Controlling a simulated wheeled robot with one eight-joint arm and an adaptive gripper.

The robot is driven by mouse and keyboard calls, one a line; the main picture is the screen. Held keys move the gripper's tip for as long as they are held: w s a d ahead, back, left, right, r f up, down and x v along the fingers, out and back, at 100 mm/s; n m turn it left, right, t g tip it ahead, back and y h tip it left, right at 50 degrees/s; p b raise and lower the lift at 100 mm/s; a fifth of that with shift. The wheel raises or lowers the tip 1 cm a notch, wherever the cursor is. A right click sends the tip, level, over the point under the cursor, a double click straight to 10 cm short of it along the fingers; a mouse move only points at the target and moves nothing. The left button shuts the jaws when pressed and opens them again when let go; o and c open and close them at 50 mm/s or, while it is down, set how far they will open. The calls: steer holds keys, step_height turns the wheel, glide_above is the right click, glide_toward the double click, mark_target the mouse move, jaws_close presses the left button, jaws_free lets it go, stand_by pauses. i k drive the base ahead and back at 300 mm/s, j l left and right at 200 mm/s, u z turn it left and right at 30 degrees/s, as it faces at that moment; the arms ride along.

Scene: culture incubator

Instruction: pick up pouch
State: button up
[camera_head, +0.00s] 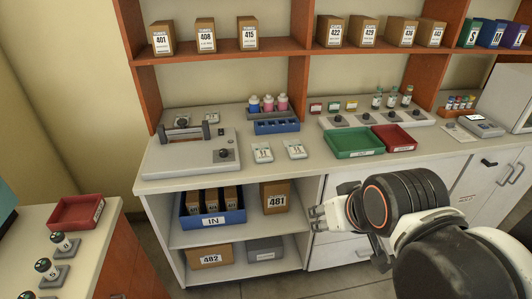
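Two small flat white packets with printed labels, which look like pouches, lie on the counter: a left packet (262,153) and a right packet (295,149). My gripper (314,218) points left in front of the lower cabinet, below the counter edge and apart from the packets. Its fingers look spread, with nothing seen between them.
A grey device (190,155) stands left of the packets; a blue rack (277,127) is behind them. A green tray (352,144) and red tray (393,138) lie to the right. Below are open shelves with a blue IN bin (212,219) and boxes.

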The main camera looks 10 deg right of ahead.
mark_target(262, 151)
steer(key=i+l+u, duration=0.15)
steer(key=u, duration=0.55)
steer(key=i+l+u, duration=0.1)
steer(key=l, duration=0.25)
steer(key=i+l+u, duration=0.1)
steer(key=l, duration=0.25)
steer(key=i+l+u, duration=0.1)
steer(key=i+l, duration=0.15)
steer(key=i+l+u, duration=0.1)
steer(key=l, duration=0.35)
steer(key=i+l+u, duration=0.1)
steer(key=l, duration=0.3)
